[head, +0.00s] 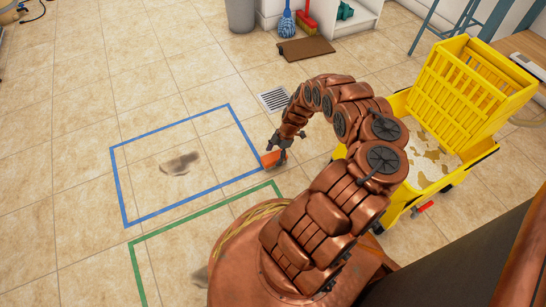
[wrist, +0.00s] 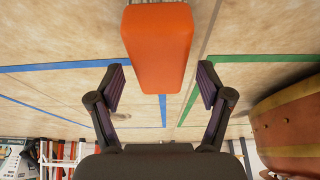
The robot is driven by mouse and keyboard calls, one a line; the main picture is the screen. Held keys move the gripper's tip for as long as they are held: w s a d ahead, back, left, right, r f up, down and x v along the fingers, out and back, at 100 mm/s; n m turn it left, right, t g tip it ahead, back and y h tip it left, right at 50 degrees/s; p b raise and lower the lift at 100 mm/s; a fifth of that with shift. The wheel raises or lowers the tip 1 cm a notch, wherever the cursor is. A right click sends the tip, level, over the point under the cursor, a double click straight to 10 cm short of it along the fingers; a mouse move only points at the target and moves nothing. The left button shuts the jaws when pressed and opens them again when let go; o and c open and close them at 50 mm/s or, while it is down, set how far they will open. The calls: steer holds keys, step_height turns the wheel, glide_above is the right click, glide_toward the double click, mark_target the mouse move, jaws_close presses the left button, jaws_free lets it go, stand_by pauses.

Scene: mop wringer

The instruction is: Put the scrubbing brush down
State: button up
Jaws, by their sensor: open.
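The scrubbing brush (head: 273,159) shows as an orange block at the right corner of the blue floor outline (head: 176,138). It appears to rest on the tiles, though contact underneath is hidden. My gripper (head: 280,141) is right at the brush in the head view. In the wrist view the orange block (wrist: 157,45) lies just beyond the fingertips, and my gripper (wrist: 161,84) is open, with a finger apart from it on either side. The bristles are not visible.
A yellow mop bucket with wringer (head: 440,110) stands at the right. A green outline (head: 205,215) lies nearer, partly hidden by my body. A dark stain (head: 180,163) lies inside the blue outline.

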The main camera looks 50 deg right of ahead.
steer(key=p+v, duration=0.4)
steer(key=v, duration=0.5)
steer(key=shift+r, duration=0.35)
steer(key=s+d+r+m+g+h, duration=0.2)
steer(key=s+r+m+g, duration=0.1)
steer(key=r, duration=0.4)
steer(key=s+d+r+m+g+h, duration=0.1)
steer(key=s+d+r+m+g, duration=0.15)
steer(key=r, duration=0.45)
steer(key=a+r+m+h, duration=0.1)
steer(key=a+r+m, duration=0.3)
steer(key=r, duration=0.5)
steer(key=a+r+m+h, duration=0.1)
steer(key=a+r, duration=0.5)
steer(key=r, duration=0.3)
steer(key=s+a+r+m, duration=0.2)
steer(key=a+r, duration=0.2)
steer(key=a, duration=0.4)
steer(key=s+a+r+m, duration=0.15)
steer(key=a+r, duration=0.25)
steer(key=a, duration=0.4)
steer(key=s+a+r, duration=0.2)
steer(key=s+a, duration=1.2)
steer(key=shift+a+r+y, duration=0.3)
steer(key=shift+a+r, duration=0.05)
steer(key=shift+r, duration=0.05)
steer(key=shift+t, duration=0.25)
